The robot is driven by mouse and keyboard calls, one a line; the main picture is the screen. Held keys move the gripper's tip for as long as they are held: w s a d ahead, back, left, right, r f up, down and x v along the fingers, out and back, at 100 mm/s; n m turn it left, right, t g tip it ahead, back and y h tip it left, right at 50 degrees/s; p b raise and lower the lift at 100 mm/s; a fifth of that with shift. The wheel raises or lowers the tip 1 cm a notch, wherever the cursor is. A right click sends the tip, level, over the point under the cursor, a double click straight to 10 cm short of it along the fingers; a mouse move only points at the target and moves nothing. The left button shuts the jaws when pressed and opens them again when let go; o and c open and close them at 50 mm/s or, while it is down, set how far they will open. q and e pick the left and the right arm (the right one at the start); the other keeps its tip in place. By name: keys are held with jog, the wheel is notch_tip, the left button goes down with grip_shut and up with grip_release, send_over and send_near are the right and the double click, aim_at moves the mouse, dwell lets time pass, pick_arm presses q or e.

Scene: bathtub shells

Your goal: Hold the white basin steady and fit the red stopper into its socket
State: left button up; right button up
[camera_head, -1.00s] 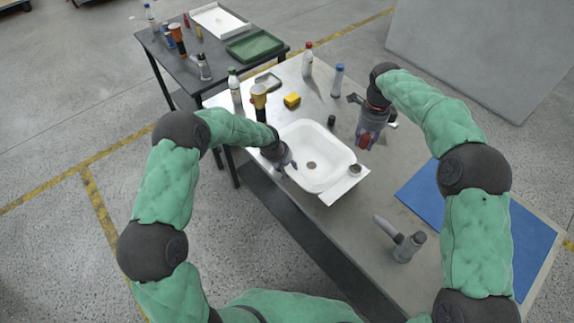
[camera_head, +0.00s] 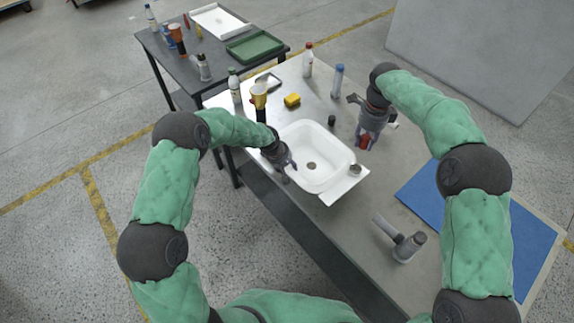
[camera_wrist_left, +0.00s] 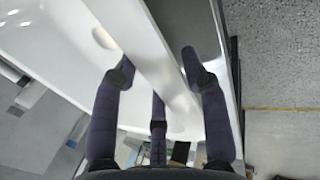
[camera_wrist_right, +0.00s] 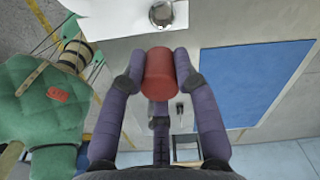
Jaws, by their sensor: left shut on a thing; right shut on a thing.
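The white basin (camera_head: 318,142) stands on the grey table, with a drain hole in its floor. A small round metal socket (camera_head: 355,170) sits on the ledge at its front right corner; it also shows in the right wrist view (camera_wrist_right: 161,13). My left gripper (camera_head: 288,168) is shut on the basin's left rim, with its fingers on both sides of the wall (camera_wrist_left: 150,65) in the left wrist view. My right gripper (camera_head: 366,141) is shut on the red stopper (camera_wrist_right: 159,70). It holds the stopper above the table, right of the basin and apart from the socket.
A blue mat (camera_head: 440,195) lies at the right. A grey tool-like object (camera_head: 403,243) is at the front. A second table with trays (camera_head: 255,45) stands at back left.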

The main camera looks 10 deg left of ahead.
dwell(0.3)
jog(key=w+d+f+n, duration=0.6)
jog(key=n, duration=0.5)
send_over(378, 169)
notch_tip(378, 169, down, 8)
jog(key=shift+w+a+f, duration=0.1)
jog(key=shift+f, duration=4.8)
jog(key=shift+f, duration=0.2)
jog(key=o, duration=1)
jog(key=shift+o, duration=0.2)
